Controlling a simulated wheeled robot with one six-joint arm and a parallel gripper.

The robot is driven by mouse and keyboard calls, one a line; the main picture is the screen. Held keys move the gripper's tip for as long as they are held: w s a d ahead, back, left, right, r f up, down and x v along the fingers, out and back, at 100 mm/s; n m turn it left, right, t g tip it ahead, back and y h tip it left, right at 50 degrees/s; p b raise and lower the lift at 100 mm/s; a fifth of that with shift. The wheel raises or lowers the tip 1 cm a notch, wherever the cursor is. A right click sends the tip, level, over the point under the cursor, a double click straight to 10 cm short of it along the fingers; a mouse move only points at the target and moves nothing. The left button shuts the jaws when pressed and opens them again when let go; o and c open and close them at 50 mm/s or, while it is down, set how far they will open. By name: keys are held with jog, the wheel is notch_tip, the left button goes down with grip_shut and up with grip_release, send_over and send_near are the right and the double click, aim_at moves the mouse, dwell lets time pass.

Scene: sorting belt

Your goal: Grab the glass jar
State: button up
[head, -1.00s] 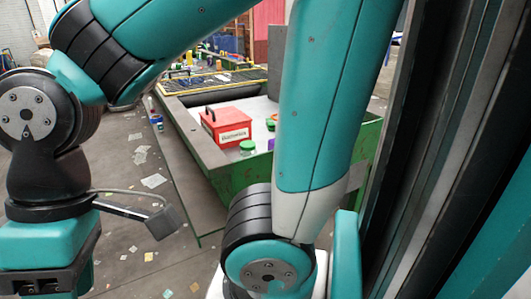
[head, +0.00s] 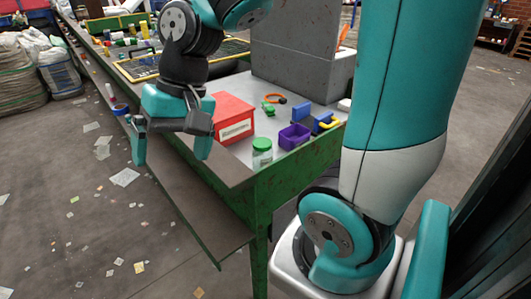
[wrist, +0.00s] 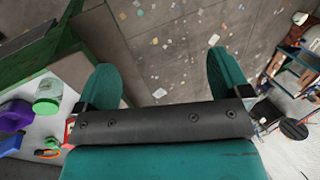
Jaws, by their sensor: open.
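The glass jar (head: 262,154) has clear sides and a green lid. It stands upright near the front corner of the green-framed table, beside a red box. It also shows at the left of the wrist view (wrist: 47,98), outside my fingers. My gripper (head: 172,153) is open and empty. In the head view it hangs left of the jar and the red box, around the table's left edge. In the wrist view my two fingers (wrist: 163,85) are wide apart with only floor between them.
The red box (head: 234,118) stands close behind and left of the jar. A purple bin (head: 294,136), blue items (head: 301,112) and an orange-and-green object (head: 272,100) lie nearby. A grey panel (head: 294,62) rises behind. The floor left of the table has scattered scraps.

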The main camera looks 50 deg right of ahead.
jog(key=w+d+m+t+p, duration=0.1)
jog(key=w+d+m, duration=0.2)
jog(key=d+m, duration=0.3)
jog(key=w+d+m, duration=0.2)
jog(key=d+m, duration=0.2)
jog(key=d, duration=0.4)
jog(key=m+t+p, duration=0.1)
jog(key=m+p, duration=0.1)
jog(key=m, duration=1.2)
send_near(264, 142)
jog(key=shift+h, duration=0.4)
jog(key=x, duration=0.3)
jog(key=a+x, duration=0.1)
jog(key=x, duration=0.2)
jog(key=shift+a+r, duration=0.1)
jog(key=shift+a, duration=0.05)
jog(key=shift+d+p+x, duration=0.15)
jog(key=shift+p+x, duration=0.3)
jog(key=shift+x, duration=0.95)
jog(key=shift+d+p+x, duration=0.2)
jog(key=shift+p+x, duration=0.2)
jog(key=shift+x, duration=1)
jog(key=shift+w, duration=0.1)
jog(key=c, duration=1)
